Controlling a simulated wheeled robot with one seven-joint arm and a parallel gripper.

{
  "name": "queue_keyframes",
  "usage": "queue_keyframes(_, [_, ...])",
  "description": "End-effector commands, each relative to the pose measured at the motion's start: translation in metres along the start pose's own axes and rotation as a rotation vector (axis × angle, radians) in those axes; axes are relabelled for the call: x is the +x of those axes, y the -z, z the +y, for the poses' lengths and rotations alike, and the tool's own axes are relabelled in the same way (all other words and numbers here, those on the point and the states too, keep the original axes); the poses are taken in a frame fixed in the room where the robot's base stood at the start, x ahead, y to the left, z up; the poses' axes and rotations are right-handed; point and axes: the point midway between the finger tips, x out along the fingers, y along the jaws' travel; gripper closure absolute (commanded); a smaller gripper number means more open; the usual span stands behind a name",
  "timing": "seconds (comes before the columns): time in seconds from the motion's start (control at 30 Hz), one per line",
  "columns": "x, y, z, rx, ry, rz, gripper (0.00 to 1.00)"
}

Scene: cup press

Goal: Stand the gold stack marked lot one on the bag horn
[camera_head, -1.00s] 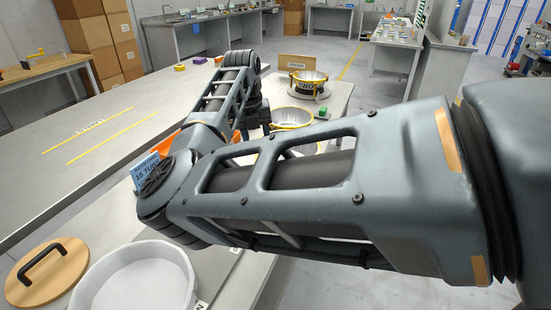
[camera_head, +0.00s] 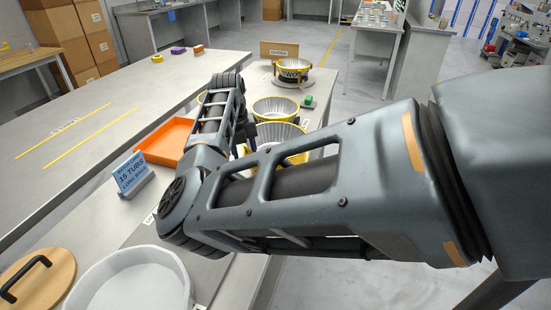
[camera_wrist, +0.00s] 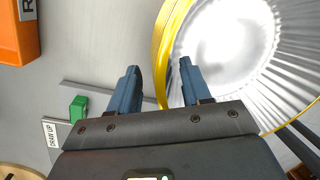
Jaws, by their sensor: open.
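In the wrist view, my gripper (camera_wrist: 158,82) is open, its two dark blue fingers apart. A gold stack (camera_wrist: 160,47) with a white fluted inside lies at the right; its gold wall runs between the fingertips, the right finger over the inside and the left outside. I see no lot mark on it there. In the head view, a large gold stack (camera_head: 298,130) is partly behind my arm, with another gold stack (camera_head: 275,106) beyond it. A stack marked TWO (camera_head: 291,76) stands farther back on a round base. I cannot make out the bag horn or a lot one mark.
An orange tray (camera_head: 168,142) and a blue sign (camera_head: 129,172) stand left of my arm. A green block (camera_head: 308,101) lies right of the stacks. A white tub (camera_head: 130,285) and a wooden lid (camera_head: 38,279) are in front. The left bench is mostly clear.

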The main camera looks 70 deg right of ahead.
Motion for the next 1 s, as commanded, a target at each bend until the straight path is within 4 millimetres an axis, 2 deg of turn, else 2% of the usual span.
queue_keyframes(0.2, [0.0003, -0.0001, 0.0002, 0.0, 0.0, 0.0, 0.54])
queue_keyframes(0.7, [0.0001, 0.0, 0.0003, 0.0, 0.0, 0.0, 1.0])
queue_keyframes(1.0, [0.0, -0.0001, 0.0003, 0.0, 0.0, 0.0, 1.0])
